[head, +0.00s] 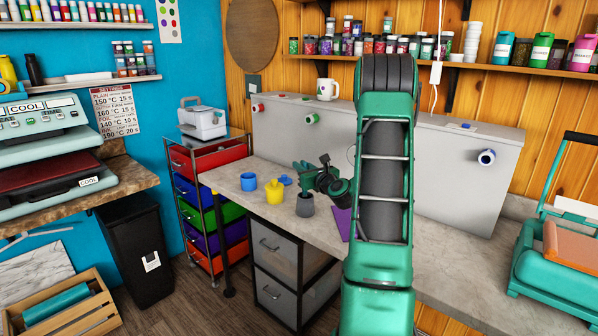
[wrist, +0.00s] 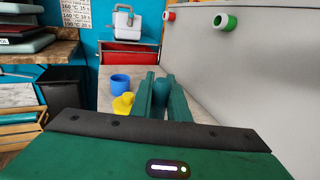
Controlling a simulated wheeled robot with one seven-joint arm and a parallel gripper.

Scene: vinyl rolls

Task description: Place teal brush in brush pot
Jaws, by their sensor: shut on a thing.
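My gripper (head: 312,173) is above the counter, its fingers pointing toward the back left. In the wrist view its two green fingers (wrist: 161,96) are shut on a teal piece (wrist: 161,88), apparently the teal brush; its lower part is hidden. In the head view the brush is hard to tell from the dark green fingers. A grey pot (head: 305,205) stands upright on the counter just below the gripper. A blue cup (head: 248,181) stands farther left and also shows in the wrist view (wrist: 121,83). Which of them is the brush pot I cannot tell.
A yellow bottle-like piece (head: 274,192) and a small blue piece (head: 286,179) stand between cup and gripper. A purple sheet (head: 341,222) lies right of the grey pot, partly behind my arm. A grey vinyl-roll cabinet (head: 455,165) backs the counter (head: 232,178). A teal press (head: 560,250) is at right.

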